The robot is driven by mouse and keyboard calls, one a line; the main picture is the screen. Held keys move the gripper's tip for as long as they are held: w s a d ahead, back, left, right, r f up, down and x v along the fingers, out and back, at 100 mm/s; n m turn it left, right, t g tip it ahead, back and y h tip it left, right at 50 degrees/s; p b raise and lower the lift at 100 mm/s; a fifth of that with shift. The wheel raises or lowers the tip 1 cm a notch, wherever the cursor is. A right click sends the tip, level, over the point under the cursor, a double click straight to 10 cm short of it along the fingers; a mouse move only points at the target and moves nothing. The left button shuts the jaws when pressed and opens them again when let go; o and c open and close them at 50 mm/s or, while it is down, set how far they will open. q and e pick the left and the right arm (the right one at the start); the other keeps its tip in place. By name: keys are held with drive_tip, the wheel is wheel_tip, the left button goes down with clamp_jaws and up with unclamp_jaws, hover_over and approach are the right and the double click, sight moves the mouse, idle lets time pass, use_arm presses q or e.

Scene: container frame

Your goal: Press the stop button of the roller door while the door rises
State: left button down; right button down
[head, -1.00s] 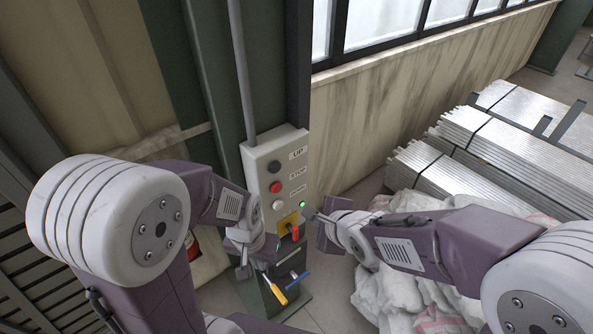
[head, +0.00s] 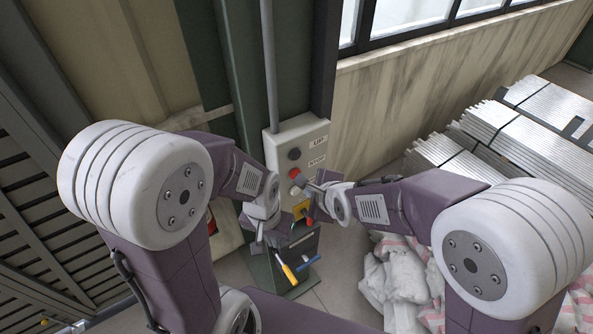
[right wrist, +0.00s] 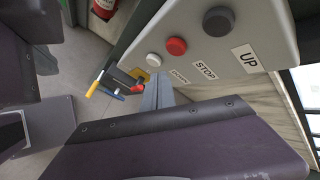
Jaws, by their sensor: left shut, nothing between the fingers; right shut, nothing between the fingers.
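The pale control box (head: 312,135) hangs on a post, with a dark UP button (head: 294,154) above the red STOP button (head: 294,173). The right wrist view shows the STOP button (right wrist: 176,46) between the grey UP button (right wrist: 218,22) and the white DOWN button (right wrist: 155,59). My right gripper (head: 310,188) is shut and empty, in front of the box's lower half, just below and right of STOP; I cannot tell whether it touches. My left gripper (head: 262,236) is shut and empty, lower and left of the box.
Metal sheets (head: 520,135) and white sacks (head: 400,285) lie at the right. A dark slatted panel (head: 40,225) stands at the left.

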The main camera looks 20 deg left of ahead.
sight(295, 174)
drive_tip(key=shift+w+a, duration=0.8)
drive_tip(key=shift+a, duration=0.2)
idle(1.3)
drive_tip(key=shift+w+a+p, duration=0.3)
drive_tip(key=shift+a, duration=0.05)
drive_tip(key=shift+w+a+p, duration=0.35)
drive_tip(key=shift+a, duration=0.1)
idle(0.8)
idle(0.4)
drive_tip(key=shift+s+d+b, duration=0.6)
drive_tip(key=shift+d+b, duration=0.15)
drive_tip(key=shift+b, duration=0.25)
